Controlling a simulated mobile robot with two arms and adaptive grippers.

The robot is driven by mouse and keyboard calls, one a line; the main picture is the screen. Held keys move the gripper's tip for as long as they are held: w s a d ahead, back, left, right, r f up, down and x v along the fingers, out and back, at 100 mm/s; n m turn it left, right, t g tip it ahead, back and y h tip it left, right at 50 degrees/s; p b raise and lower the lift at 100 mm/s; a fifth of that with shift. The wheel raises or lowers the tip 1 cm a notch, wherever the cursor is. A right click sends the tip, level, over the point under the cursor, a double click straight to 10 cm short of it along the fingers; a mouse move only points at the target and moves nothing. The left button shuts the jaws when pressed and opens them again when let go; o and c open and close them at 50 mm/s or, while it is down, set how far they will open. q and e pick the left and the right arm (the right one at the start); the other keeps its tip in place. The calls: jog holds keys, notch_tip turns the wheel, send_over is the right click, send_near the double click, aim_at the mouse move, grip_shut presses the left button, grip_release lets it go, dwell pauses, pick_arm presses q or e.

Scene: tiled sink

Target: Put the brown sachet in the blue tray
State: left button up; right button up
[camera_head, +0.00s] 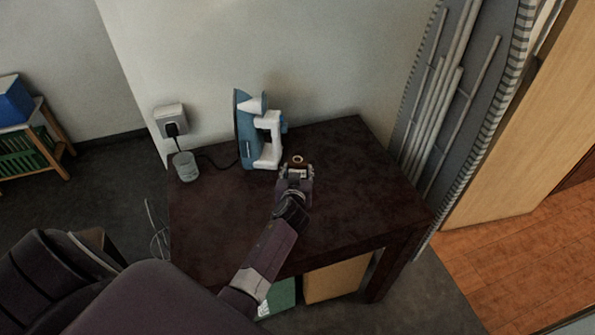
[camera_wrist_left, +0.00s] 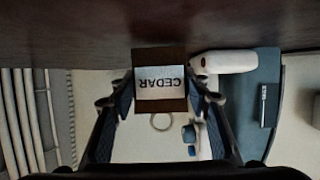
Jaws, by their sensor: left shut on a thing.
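My left gripper (camera_head: 297,167) is over the dark table, shut on the brown sachet (camera_head: 297,160). In the left wrist view the sachet (camera_wrist_left: 160,53) sits between the fingers of the gripper (camera_wrist_left: 160,95), its white "CEDAR" label upside down. A pale ring shows just beyond it. I cannot tell whether the sachet touches the tabletop. A blue box-like container (camera_head: 12,101), which looks like the blue tray, is cut off at the left edge of the head view, on a small shelf. Its inside is hidden. My right gripper is not in view.
A blue and white iron (camera_head: 258,135) stands upright just left of my gripper. The table's (camera_head: 355,190) right side is clear. A striped ironing board (camera_head: 450,100) leans at right. Floor separates table and shelf (camera_head: 50,130).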

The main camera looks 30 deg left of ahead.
pick_arm(q)
jog(key=shift+f+b, duration=0.25)
jog(key=shift+b, duration=0.05)
jog(key=o, duration=1.1)
